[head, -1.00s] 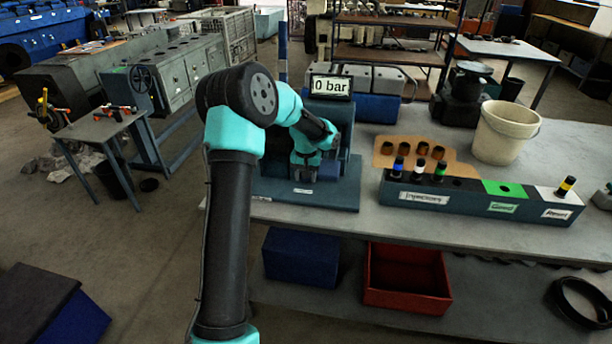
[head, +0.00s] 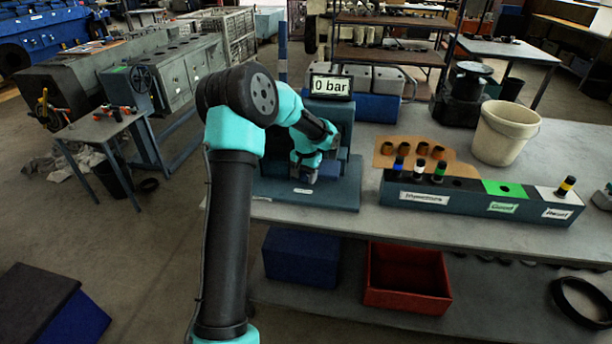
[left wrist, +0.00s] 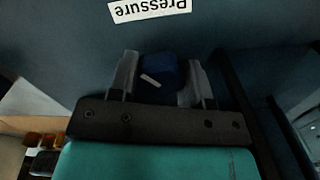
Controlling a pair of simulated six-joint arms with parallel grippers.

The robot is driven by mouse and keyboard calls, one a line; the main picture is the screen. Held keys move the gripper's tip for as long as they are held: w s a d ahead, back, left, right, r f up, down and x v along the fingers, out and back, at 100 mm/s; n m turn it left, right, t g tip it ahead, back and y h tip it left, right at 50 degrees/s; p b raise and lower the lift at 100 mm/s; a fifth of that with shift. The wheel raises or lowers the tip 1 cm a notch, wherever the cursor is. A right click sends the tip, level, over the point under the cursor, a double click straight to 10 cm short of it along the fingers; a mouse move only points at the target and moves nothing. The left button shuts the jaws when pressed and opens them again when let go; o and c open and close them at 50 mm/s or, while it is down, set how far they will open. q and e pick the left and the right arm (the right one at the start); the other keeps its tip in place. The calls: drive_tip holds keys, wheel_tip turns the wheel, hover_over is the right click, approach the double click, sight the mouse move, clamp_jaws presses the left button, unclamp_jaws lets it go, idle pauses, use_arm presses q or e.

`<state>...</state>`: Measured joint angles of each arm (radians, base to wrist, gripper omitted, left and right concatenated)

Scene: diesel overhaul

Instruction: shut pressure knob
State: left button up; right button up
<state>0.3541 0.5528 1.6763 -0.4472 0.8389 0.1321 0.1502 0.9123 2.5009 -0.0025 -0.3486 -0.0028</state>
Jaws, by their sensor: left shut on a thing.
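The pressure knob (left wrist: 160,74) is a dark blue round knob with a short white mark. In the left wrist view it sits between the two grey fingers of my left gripper (left wrist: 158,84), which is shut on it. A white "Pressure" label (left wrist: 149,9) reads upside down above it on the dark blue panel. In the head view, my left gripper (head: 305,174) is at the blue test stand (head: 335,195), low in front of it, and my own arm hides the knob. The display (head: 331,86) on the stand reads 0 bar. My right gripper is not in view.
Right of the stand, a blue-grey rack (head: 470,202) holds several banded injectors, with a green section and a white section. A cardboard piece (head: 457,168) with several brown parts and a white bucket (head: 505,132) stand behind it. A red bin (head: 407,297) is below the bench.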

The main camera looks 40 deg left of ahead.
sight(306, 174)
use_arm(q)
drive_tip(key=o, duration=0.9)
drive_tip(key=shift+r, duration=0.1)
wheel_tip(306, 174, up, 17)
drive_tip(key=shift+r, duration=0.15)
